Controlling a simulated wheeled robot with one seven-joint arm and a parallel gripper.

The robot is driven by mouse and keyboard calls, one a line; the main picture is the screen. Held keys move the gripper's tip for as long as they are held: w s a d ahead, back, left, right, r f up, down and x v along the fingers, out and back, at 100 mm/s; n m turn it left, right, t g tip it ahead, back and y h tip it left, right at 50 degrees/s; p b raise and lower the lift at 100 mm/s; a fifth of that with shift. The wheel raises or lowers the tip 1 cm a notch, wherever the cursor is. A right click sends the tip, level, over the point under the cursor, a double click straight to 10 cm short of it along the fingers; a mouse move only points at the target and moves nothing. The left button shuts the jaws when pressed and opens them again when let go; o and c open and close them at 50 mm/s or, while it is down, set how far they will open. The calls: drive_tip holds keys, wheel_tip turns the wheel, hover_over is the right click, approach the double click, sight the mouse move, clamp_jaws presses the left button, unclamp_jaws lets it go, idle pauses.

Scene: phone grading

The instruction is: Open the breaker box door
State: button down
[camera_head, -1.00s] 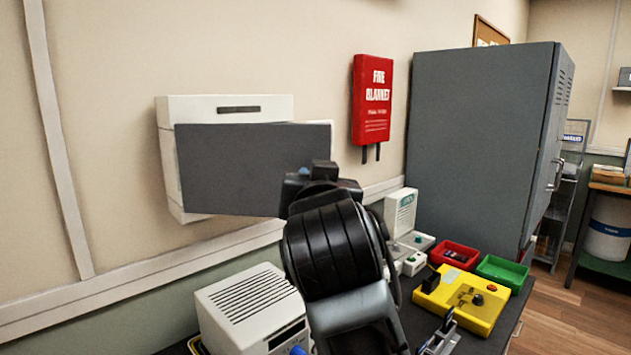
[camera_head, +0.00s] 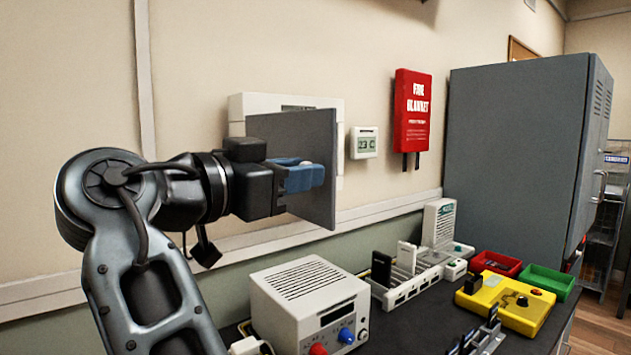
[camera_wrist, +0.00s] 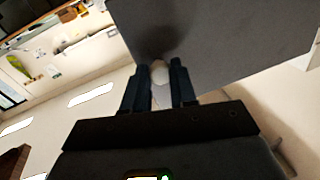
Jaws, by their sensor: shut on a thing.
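The breaker box (camera_head: 237,112) is a white box on the wall, left of centre in the head view. Its grey door (camera_head: 321,150) stands swung out from the box, seen at a steep angle. My gripper (camera_head: 318,175), with blue fingers, reaches to the door's face from the left. In the wrist view, the fingertips (camera_wrist: 160,72) are shut around a small pale round knob (camera_wrist: 160,73) on the grey door (camera_wrist: 230,40). The inside of the box is mostly hidden behind the door.
A white power supply (camera_head: 310,295) stands on the dark bench below. A thermostat (camera_head: 364,142) and a red fire blanket case (camera_head: 412,112) hang right of the box. A grey cabinet (camera_head: 515,150) stands further right. The wall around the door is otherwise clear.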

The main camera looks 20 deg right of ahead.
drive_tip(key=shift+a+f+g, duration=0.1)
drive_tip(key=shift+a+g, duration=0.2)
drive_tip(key=shift+a, duration=0.05)
drive_tip(key=c, duration=0.9)
unclamp_jaws()
drive_tip(key=b+v, duration=0.1)
drive_tip(key=v, duration=0.6)
drive_tip(key=shift+s+a, duration=0.15)
drive_tip(key=shift+a, duration=0.15)
drive_tip(key=shift+f, duration=0.1)
